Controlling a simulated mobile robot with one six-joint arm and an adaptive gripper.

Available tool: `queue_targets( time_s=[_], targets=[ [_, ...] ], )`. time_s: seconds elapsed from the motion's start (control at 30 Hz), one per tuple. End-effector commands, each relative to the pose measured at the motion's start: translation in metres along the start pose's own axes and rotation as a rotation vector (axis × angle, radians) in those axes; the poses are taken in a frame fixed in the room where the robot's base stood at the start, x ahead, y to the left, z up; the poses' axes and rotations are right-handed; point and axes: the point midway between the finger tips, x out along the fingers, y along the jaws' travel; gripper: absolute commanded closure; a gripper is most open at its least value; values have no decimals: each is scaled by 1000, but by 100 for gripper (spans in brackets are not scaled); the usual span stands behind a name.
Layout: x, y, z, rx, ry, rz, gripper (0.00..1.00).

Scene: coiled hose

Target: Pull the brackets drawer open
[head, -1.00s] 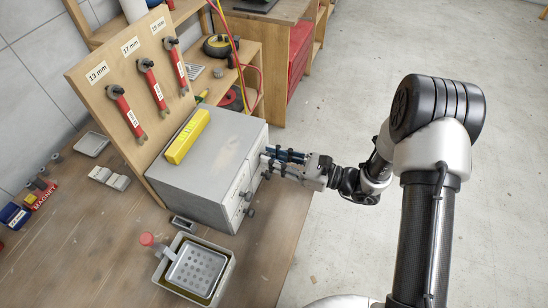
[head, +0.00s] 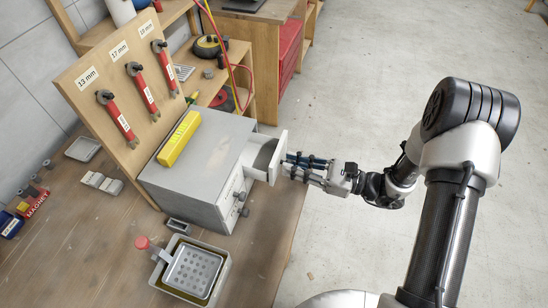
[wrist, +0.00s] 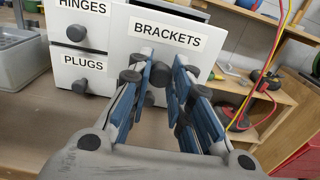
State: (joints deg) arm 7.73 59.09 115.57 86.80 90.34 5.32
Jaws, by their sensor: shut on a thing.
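The brackets drawer (head: 278,158) stands out of the right side of the grey cabinet (head: 190,178), partly open. Its white front with the BRACKETS label (wrist: 167,36) fills the middle of the wrist view. My gripper (head: 287,167) is at the drawer's front. In the wrist view its blue-padded fingers (wrist: 160,88) are shut on the drawer's dark round knob (wrist: 158,80), which they partly hide. The drawers labelled HINGES (wrist: 80,30) and PLUGS (wrist: 83,75) are closed.
A yellow level (head: 179,139) lies on the cabinet. A grey container with a perforated tray (head: 192,268) stands in front of it. A board with red wrenches (head: 118,115) rises behind. Open floor (head: 350,110) lies to the right.

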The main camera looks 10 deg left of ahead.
Motion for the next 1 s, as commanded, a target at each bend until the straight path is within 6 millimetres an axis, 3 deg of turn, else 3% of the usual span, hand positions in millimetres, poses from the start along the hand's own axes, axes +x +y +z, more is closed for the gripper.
queue_targets(
  time_s=[0.17, 0.47, 0.5, 0.8, 1.0],
  targets=[
    [-25, 0, -2, 3, 3, -2, 100],
    [-27, 1, -2, 3, 5, 2, 100],
    [-27, 1, -2, 3, 5, 2, 80],
    [-27, 1, -1, 1, 2, 1, 60],
    [-27, 0, -1, 0, 1, 1, 59]
  ],
)
